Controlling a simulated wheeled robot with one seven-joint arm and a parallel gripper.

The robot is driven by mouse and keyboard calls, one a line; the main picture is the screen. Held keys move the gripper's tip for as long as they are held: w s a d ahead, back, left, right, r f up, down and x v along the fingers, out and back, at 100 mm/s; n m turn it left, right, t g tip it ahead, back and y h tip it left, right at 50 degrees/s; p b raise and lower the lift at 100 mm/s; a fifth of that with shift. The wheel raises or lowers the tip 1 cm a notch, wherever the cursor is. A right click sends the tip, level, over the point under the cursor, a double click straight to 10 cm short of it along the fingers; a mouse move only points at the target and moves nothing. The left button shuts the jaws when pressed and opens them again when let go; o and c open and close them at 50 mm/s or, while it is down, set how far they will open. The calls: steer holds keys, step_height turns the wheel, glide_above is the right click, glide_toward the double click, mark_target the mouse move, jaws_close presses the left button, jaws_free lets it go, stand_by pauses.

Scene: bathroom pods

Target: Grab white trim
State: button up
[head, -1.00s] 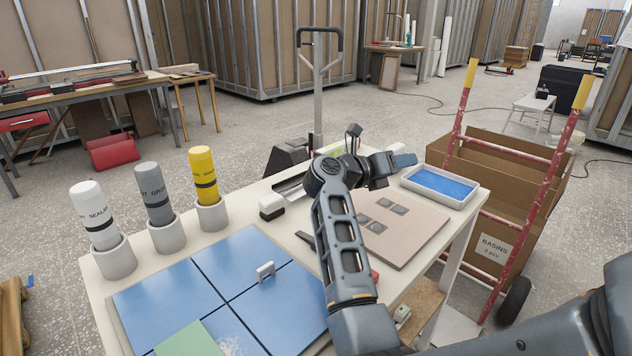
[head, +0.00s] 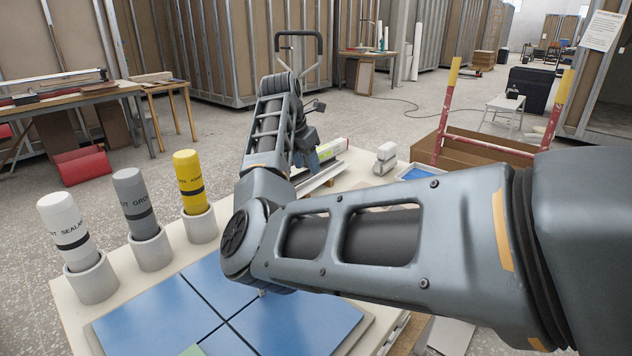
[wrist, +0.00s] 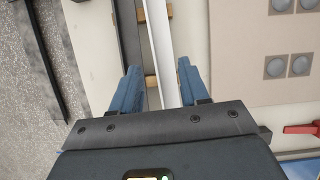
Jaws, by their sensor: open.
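The white trim (wrist: 161,40) is a long, thin white strip in the wrist view. It runs away from my gripper (wrist: 160,84), with its near part between the two blue fingers. The fingers stand open, with a gap on each side of the strip; I see no clear contact. A dark strip (wrist: 130,38) lies along its left side, and small wooden blocks show under them. In the head view my gripper is mostly hidden behind my arm at the back of the table, beside a pale strip (head: 322,177).
Three bottles, white (head: 63,232), grey (head: 135,204) and yellow (head: 188,181), stand in cups at the table's left. Blue tiles (head: 290,322) cover the front. A beige panel (wrist: 270,30) and a red-handled tool (wrist: 301,129) lie right of the trim.

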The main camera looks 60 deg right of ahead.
mark_target(315, 183)
steer(key=x, duration=0.5)
steer(key=shift+s+f, duration=0.1)
steer(key=shift+s, duration=0.15)
steer(key=c, duration=0.8)
